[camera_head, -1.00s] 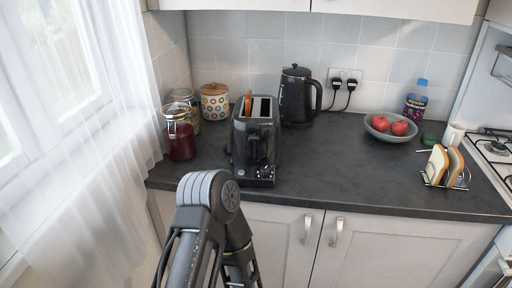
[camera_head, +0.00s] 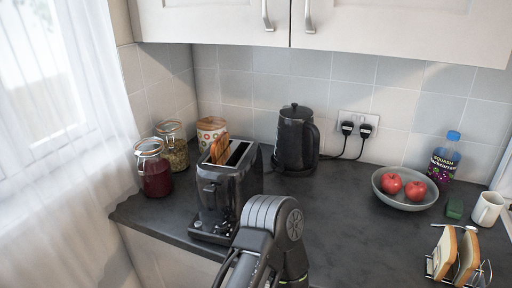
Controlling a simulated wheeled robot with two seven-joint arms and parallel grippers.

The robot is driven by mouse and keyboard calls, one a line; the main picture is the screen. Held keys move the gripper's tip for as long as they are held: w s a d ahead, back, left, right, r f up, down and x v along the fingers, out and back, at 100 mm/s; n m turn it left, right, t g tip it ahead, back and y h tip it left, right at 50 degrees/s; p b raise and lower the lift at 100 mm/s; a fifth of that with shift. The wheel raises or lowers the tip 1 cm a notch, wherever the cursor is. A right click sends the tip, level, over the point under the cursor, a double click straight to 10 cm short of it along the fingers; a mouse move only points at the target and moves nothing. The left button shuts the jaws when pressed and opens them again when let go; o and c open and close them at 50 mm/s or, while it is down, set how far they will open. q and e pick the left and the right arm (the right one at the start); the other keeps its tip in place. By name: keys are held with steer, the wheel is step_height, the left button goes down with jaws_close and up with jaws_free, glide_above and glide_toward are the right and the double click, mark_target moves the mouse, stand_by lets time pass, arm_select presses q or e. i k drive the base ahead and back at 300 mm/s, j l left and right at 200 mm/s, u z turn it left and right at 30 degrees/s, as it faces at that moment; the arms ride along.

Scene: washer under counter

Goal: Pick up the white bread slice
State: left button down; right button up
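Two pale bread slices with brown crusts stand upright in a wire toast rack (camera_head: 486,272) at the lower right of the counter. One is the left slice (camera_head: 445,253), the other the right slice (camera_head: 467,258). A browner slice (camera_head: 219,149) sticks up from one slot of the black toaster (camera_head: 217,205), left of centre. The other slot looks empty. One of my arms rises from the bottom middle, in front of the toaster, with a grey joint showing. Neither gripper is in view.
Glass jars (camera_head: 153,173) and a patterned canister (camera_head: 210,130) stand left and behind the toaster. A black kettle (camera_head: 296,140), a bowl (camera_head: 405,199) with red apples, a squash bottle (camera_head: 443,160) and a white mug (camera_head: 487,209) stand along the back. The middle counter (camera_head: 350,235) is clear.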

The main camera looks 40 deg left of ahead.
mark_target(219, 146)
steer(key=u, duration=1.65)
steer(key=z, duration=1.75)
steer(key=u, duration=1.7)
